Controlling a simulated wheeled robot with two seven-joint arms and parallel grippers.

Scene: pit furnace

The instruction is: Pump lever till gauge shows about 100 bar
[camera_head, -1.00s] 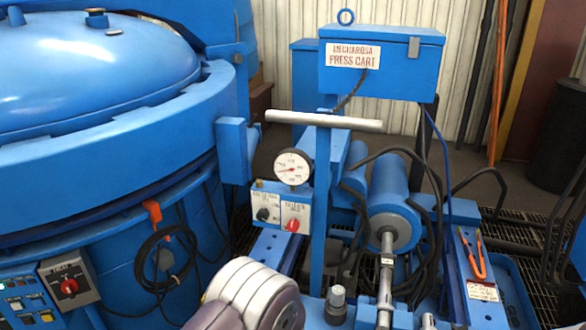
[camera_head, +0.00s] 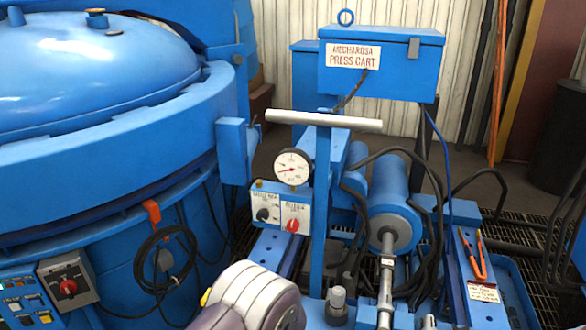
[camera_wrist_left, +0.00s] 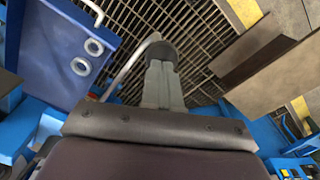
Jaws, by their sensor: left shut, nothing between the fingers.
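The pump lever is a blue upright bar (camera_head: 320,200) with a pale horizontal T-handle (camera_head: 330,121) on top, standing nearly upright on the press cart in the head view. The round white gauge (camera_head: 292,168) sits just left of the bar. Its red needle points left, but the numbers are too small to read. My left gripper (camera_wrist_left: 160,72) is shut and empty in the wrist view, pointing towards the floor grating. A grey rounded thing lies just beyond its tips; I cannot tell whether they touch. The gripper is hidden in the head view, apart from the T-handle. My right gripper is out of view.
A valve panel (camera_head: 279,211) with a black and a red knob is below the gauge. A blue cylinder (camera_head: 391,215) and black hoses stand right of the lever. Orange-handled pliers (camera_head: 474,256) lie farther right. The big blue furnace (camera_head: 90,140) fills the left.

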